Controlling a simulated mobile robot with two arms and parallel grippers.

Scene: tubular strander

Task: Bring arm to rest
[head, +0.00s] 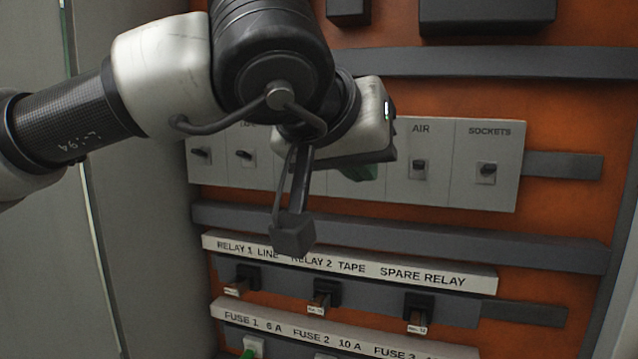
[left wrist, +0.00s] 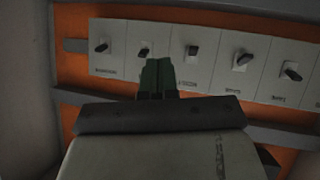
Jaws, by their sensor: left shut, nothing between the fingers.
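My left arm comes in from the left in the head view and reaches across the front of an open electrical cabinet. My left gripper (head: 362,173) is mostly hidden behind its own wrist, with only a bit of its dark green fingers showing. In the left wrist view the left gripper's fingers (left wrist: 157,75) are together and empty, in front of the light grey switch panel (left wrist: 120,66). I cannot tell whether they touch the panel. My right gripper is in neither view.
The switch panel (head: 436,190) carries several switches, including AIR (head: 420,168) and SOCKETS (head: 486,172). Below are a labelled relay strip (head: 350,262) with black relays and a fuse strip (head: 300,331). The grey cabinet wall (head: 140,240) is at left.

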